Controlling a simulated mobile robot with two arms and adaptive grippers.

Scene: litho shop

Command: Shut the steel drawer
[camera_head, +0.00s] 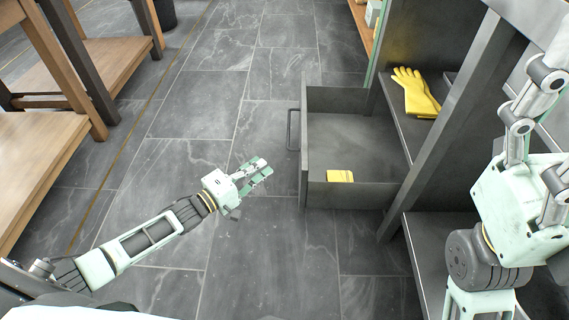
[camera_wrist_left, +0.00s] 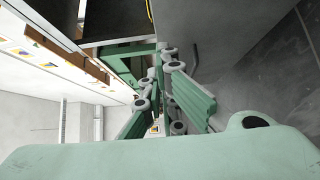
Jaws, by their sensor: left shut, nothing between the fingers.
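The steel drawer (camera_head: 303,185) is dark grey and stands pulled out from the cabinet on the right, its front facing left. Its bar handle (camera_head: 291,130) is on that front. A small yellow item (camera_head: 340,176) lies inside the drawer. My left gripper (camera_head: 264,168) is shut and empty, left of the drawer front and a little nearer than the handle, apart from both in the picture. Its fingers also show in the left wrist view (camera_wrist_left: 165,95). My right gripper (camera_head: 545,100) is partly in view at the right edge; its fingertips cannot be made out.
The dark cabinet (camera_head: 424,185) holds the drawer, and yellow gloves (camera_head: 415,92) lie on its shelf. Wooden benches (camera_head: 45,150) stand at the left. The grey tiled floor (camera_head: 200,105) between is clear. A dark bin (camera_head: 164,12) stands at the far left.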

